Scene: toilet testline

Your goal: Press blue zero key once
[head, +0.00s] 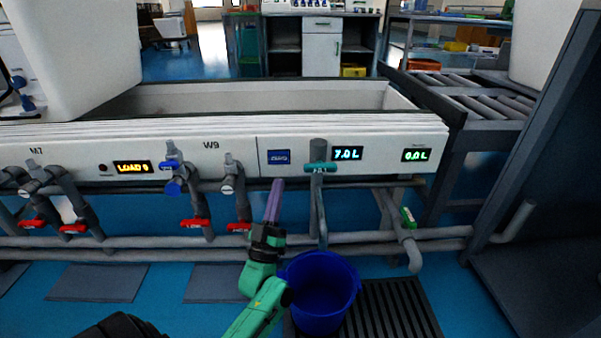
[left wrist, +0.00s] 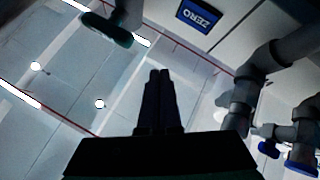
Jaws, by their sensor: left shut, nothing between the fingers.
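The blue zero key (head: 278,157) is a small blue rectangle on the white front panel, left of the 7.0 L display. In the left wrist view the key (left wrist: 200,14) shows at the top with the word ZERO. My left gripper (head: 277,182) is shut and empty, its purple fingers pointing up just below the key, seemingly apart from it. In the left wrist view its fingertips (left wrist: 160,73) show dark and together, below and left of the key. My right gripper is in neither view.
A teal-handled tap (head: 320,167) stands right of the key. Displays read 7.0 L (head: 347,153) and 0.0 L (head: 416,155). Pipes and red-handled valves (head: 239,227) run along the front. A blue bucket (head: 322,291) stands on the floor beside my left arm.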

